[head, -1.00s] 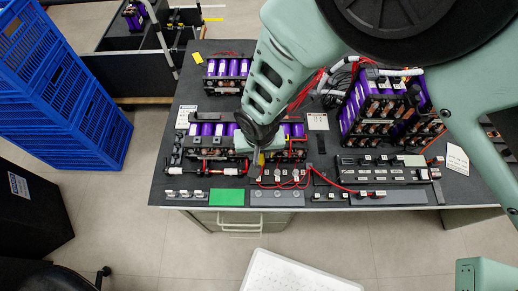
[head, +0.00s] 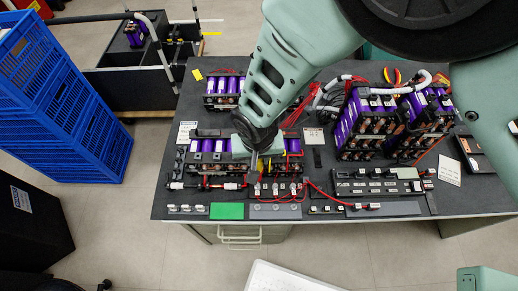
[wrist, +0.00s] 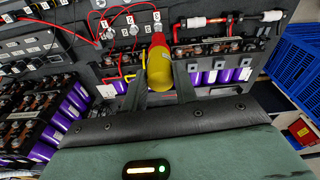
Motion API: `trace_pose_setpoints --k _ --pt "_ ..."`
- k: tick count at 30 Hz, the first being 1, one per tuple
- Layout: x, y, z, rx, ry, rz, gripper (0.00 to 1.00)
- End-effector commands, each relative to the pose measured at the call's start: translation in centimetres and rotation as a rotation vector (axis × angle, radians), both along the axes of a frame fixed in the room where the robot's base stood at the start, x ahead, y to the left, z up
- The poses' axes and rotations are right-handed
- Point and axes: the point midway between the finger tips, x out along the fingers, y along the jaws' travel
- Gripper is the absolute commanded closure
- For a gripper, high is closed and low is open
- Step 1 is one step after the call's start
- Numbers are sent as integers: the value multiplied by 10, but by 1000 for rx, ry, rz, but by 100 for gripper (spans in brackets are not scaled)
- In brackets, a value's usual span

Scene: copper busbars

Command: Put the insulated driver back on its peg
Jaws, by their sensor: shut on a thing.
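The insulated driver (wrist: 158,70) has a thick yellow and red handle. In the wrist view my gripper (wrist: 160,75) is shut on it, with one dark finger on each side of the handle. In the head view my gripper (head: 258,163) is over the front middle of the workbench, just in front of the purple cell row, and mostly hides the driver. The driver's far end is hard to make out against the red wires. I cannot tell which part is its peg.
Purple battery modules (head: 350,125) stand at the bench's right. A grey strip (head: 275,210), a green pad (head: 226,211) and numbered terminals with red wires lie along the front edge. A red-and-white rod (head: 205,185) lies left of my gripper. Blue crates (head: 60,100) stand left of the bench.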

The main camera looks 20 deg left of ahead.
Motion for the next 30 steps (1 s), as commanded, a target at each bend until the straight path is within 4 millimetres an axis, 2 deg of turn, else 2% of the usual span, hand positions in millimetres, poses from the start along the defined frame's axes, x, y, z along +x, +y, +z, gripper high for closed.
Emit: trace_pose_setpoints --k 2,5,12,15,18,22,30 --pt "4 -5 -1 0 0 -14 100" --pt "16 -26 -5 0 0 -72 100" --pt "52 -119 -14 0 0 -324 100" --pt "58 -154 -15 1 -2 -420 100" --pt "61 -177 -15 2 -3 -485 100" --pt "61 -191 -17 1 -2 -523 100" --pt "61 -192 -39 2 -3 -525 100"
